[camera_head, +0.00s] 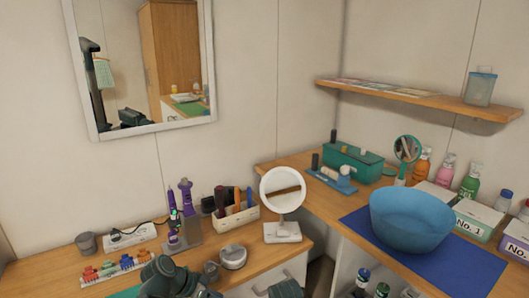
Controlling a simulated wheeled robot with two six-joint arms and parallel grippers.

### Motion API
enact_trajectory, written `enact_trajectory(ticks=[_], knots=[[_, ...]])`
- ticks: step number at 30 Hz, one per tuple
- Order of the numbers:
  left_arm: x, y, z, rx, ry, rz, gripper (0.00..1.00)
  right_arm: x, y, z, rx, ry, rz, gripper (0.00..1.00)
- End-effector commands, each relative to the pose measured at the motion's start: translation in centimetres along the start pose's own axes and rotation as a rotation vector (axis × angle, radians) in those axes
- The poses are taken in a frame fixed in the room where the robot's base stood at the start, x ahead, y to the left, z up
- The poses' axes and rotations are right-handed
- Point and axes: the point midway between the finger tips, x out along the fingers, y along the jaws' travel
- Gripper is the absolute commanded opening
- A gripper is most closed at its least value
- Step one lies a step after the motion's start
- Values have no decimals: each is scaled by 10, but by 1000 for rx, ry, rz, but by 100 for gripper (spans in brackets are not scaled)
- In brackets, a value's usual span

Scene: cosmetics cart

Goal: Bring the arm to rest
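Dark parts of my own arms show at the bottom edge of the head view, left of centre and near the middle. They look like arm links, and I see no gripper fingers on them. Neither gripper can be made out, so whether they are open, shut or holding something is hidden.
The left counter holds a purple tool on a stand (186,210), a brush box (236,217), a round mirror (283,190), a silver round tin (232,257) and a grey cup (86,243). On the right counter, a blue bowl (410,220) stands on a blue mat (465,272).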

Motion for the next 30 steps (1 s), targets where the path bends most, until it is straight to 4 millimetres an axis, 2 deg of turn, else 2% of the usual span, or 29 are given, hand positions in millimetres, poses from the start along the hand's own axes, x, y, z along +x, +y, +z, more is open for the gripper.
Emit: enact_trajectory(ticks=[1, 6, 9, 14, 19, 21, 30], knots=[[16, 24, 8, -28, -91, 7, 67, 0, 0, 0, 0, 0, 0, 0], [47, 72, 39, -163, -375, -87, 67, 0, 0, 0, 0, 0, 0, 0], [54, 90, 52, -221, -486, -176, 67, 0, 0, 0, 0, 0, 0, 0], [55, 108, 67, -286, -594, -327, 67, 0, 0, 0, 0, 0, 0, 0], [52, 124, 77, -335, -653, -493, 67, 0, 0, 0, 0, 0, 0, 0], [34, 127, 64, -346, -653, -502, 67, -22, 2, 1, 0, 0, 0, 0], [-11, 143, 28, -346, -652, -498, 67, -82, 8, 5, 1, 0, 0, 0]])
